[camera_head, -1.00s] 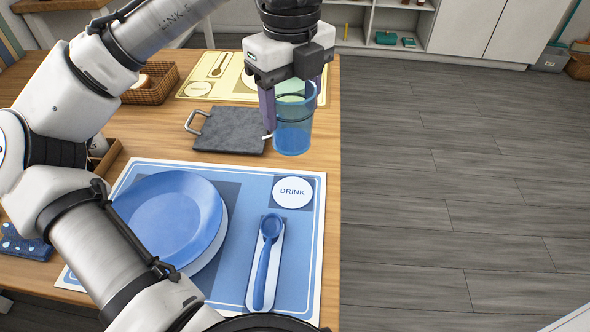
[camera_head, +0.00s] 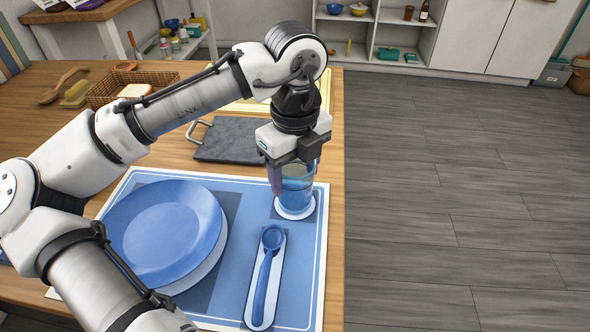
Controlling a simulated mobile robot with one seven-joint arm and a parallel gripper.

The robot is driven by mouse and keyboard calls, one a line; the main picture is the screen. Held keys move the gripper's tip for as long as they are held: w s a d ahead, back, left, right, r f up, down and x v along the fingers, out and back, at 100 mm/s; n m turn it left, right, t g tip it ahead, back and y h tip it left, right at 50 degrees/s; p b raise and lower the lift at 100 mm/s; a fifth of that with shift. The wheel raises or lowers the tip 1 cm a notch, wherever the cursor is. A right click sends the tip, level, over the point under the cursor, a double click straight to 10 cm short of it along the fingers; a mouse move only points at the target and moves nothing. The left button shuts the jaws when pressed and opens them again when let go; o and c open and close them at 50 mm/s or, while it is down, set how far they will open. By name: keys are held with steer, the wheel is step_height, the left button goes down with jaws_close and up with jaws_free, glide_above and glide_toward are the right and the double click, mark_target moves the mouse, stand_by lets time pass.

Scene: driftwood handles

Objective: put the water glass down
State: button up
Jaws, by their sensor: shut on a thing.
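The water glass (camera_head: 297,188) is a clear blue tumbler, upright at the top right of the blue placemat (camera_head: 320,270). It stands over the white round "DRINK" spot (camera_head: 294,214), whose lower rim shows below it. I cannot tell whether its base touches the mat or is slightly above it. My gripper (camera_head: 292,180) points down from above and is shut on the glass, with a finger at its left side. The gripper body hides the glass's rim.
A blue plate (camera_head: 165,230) lies left on the mat, and a blue spoon (camera_head: 262,285) lies on a white strip below the glass. A dark slate board (camera_head: 230,140) with a metal handle is behind. The table's right edge is close to the glass.

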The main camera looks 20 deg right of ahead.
steer(key=shift+f, duration=0.1)
steer(key=o, duration=1.1)
step_height(320, 180, up, 12)
steer(key=p, duration=0.2)
